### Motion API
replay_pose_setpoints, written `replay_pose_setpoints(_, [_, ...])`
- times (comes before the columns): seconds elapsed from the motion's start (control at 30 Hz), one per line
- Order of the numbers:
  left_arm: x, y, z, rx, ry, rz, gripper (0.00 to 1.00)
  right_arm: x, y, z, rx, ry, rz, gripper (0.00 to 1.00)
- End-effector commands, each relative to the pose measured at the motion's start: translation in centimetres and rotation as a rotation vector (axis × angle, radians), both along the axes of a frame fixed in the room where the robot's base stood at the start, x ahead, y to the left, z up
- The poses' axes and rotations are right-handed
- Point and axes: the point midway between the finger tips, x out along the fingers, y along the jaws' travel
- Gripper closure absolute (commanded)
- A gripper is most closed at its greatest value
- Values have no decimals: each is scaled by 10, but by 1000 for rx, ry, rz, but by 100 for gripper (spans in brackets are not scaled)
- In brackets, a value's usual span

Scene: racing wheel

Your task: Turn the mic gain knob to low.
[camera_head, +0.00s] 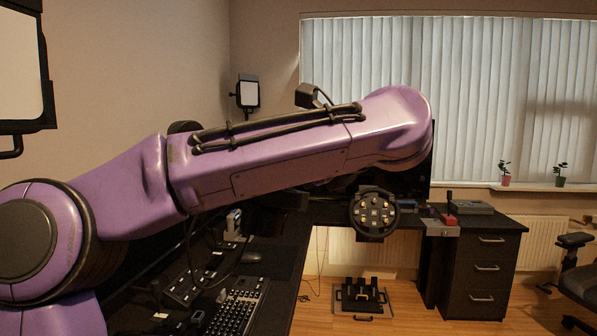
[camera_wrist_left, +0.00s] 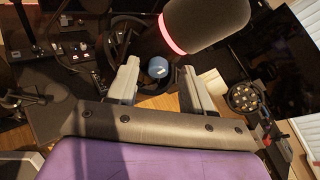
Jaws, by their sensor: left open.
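In the left wrist view a large dark microphone (camera_wrist_left: 207,22) with a glowing red ring hangs at the top, just beyond my fingers. A small blue-grey rounded knob-like part (camera_wrist_left: 158,67) shows between the fingers of my left gripper (camera_wrist_left: 160,74). I cannot tell whether it is the mic gain knob or which way it is set. The two grey fingers are apart, one to each side of this part in the picture; no contact is clear. In the head view my purple left arm crosses the picture and hides most of the gripper's area. My right gripper is not in view.
A black keyboard (camera_head: 238,308) and control panels lie on the left desk. The steering wheel (camera_head: 374,213) stands at centre right, beside a drawer unit (camera_head: 481,268). Pedals (camera_head: 360,298) sit on the floor. A dark monitor (camera_wrist_left: 283,50) is close on the right in the wrist view.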

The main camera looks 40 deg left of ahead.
Motion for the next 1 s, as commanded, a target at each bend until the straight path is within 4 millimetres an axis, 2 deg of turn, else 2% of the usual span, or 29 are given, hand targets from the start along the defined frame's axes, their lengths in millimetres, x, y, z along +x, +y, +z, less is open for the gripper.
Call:
replay_pose_setpoints(0.3, [-14,-66,25,3,-2,-1,49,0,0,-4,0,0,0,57])
replay_pose_setpoints(0.43, [-18,-84,29,3,-1,-2,49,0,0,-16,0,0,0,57])
replay_pose_setpoints(0.6, [-20,-90,35,2,0,-4,49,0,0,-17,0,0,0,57])
replay_pose_setpoints(1.0, [-19,-89,35,1,1,-3,49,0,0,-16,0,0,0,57])
